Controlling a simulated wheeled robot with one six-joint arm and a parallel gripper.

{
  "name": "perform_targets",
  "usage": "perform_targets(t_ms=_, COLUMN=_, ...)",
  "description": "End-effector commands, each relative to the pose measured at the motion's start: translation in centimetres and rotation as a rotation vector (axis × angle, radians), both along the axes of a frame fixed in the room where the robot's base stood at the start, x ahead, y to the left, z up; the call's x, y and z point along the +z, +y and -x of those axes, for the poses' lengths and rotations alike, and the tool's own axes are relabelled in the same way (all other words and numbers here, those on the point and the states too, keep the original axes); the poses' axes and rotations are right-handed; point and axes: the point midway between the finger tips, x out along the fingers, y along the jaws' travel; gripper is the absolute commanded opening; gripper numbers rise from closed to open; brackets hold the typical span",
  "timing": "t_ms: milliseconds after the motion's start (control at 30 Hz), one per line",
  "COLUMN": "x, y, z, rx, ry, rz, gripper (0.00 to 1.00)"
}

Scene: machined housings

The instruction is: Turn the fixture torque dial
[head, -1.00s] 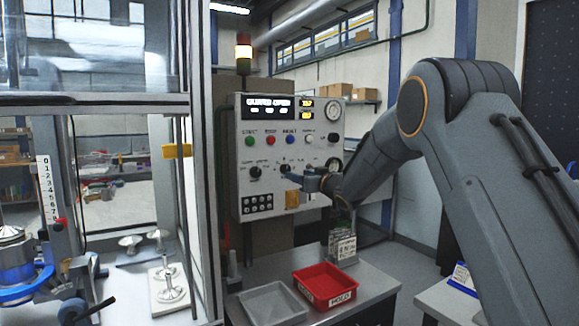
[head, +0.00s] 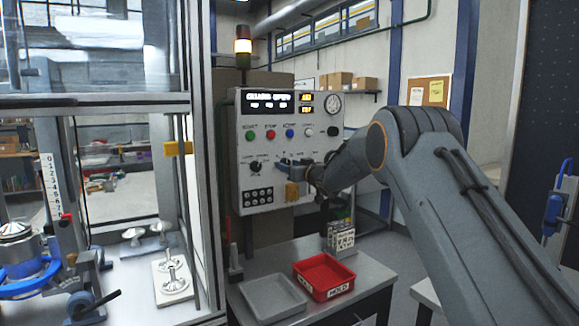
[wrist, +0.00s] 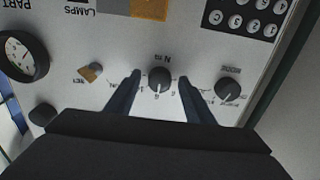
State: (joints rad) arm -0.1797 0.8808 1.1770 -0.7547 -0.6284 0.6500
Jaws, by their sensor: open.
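The torque dial (wrist: 159,79), a small round black knob marked "N m", is on the light grey control panel (head: 244,222). In the wrist view, which shows the panel upside down, it sits between the two dark fingers of my gripper (wrist: 159,77). The fingers are open, with a visible gap on each side of the knob. I cannot tell how deep the fingertips reach around it. In the head view my gripper (head: 287,167) is at the panel front and largely hides the dial.
A mode knob (wrist: 228,89) is close beside one finger. Coloured buttons (head: 270,134) run above the dial, with a keypad (head: 258,197) below. A grey tray (head: 262,318) and red bin (head: 341,275) stand on the bench.

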Motion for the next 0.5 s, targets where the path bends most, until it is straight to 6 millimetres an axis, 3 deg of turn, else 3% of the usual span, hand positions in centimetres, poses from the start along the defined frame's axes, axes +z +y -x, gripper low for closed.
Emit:
perform_targets(t_ms=67, x=0.00, y=0.00, z=0.01, rx=0.000, ry=0.000, rz=0.000, gripper=0.47)
perform_targets(t_ms=300, x=0.02, y=0.00, z=0.02, rx=0.000, ry=0.000, rz=0.000, gripper=0.08)
perform_targets(t_ms=500, x=-0.02, y=-0.01, z=0.01, rx=0.000, ry=-0.008, rz=0.009, gripper=0.08)
